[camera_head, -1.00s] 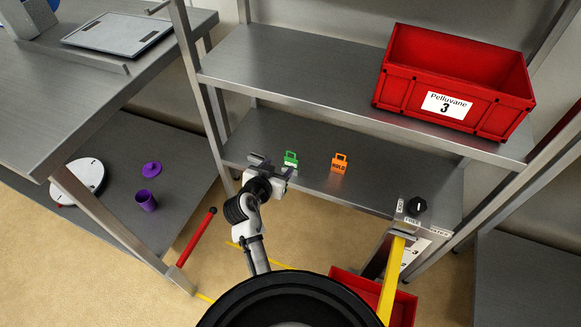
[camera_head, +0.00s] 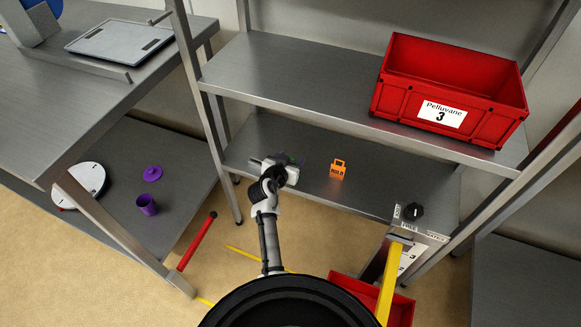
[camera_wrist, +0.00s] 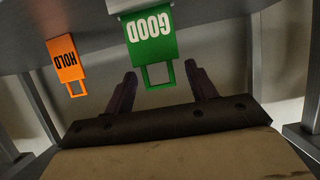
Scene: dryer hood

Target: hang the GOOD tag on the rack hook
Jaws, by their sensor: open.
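The green GOOD tag (camera_wrist: 150,38) with its square handle loop shows upside down in the wrist view. My gripper (camera_wrist: 161,73) is open, with its two dark fingers on either side of the loop and nothing clamped. In the head view my gripper (camera_head: 288,162) is at the lower shelf's front left and hides most of the green tag. The orange HOLD tag (camera_head: 338,170) stands on that shelf to the right; it also shows in the wrist view (camera_wrist: 67,66). I cannot clearly make out a rack hook.
The lower shelf (camera_head: 385,190) lies under an upper shelf (camera_head: 290,75) bearing a red crate (camera_head: 450,90). Rack posts stand at both sides. A box with a black knob (camera_head: 413,211) and yellow bar (camera_head: 390,280) is at the right front. A steel table (camera_head: 80,90) is left.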

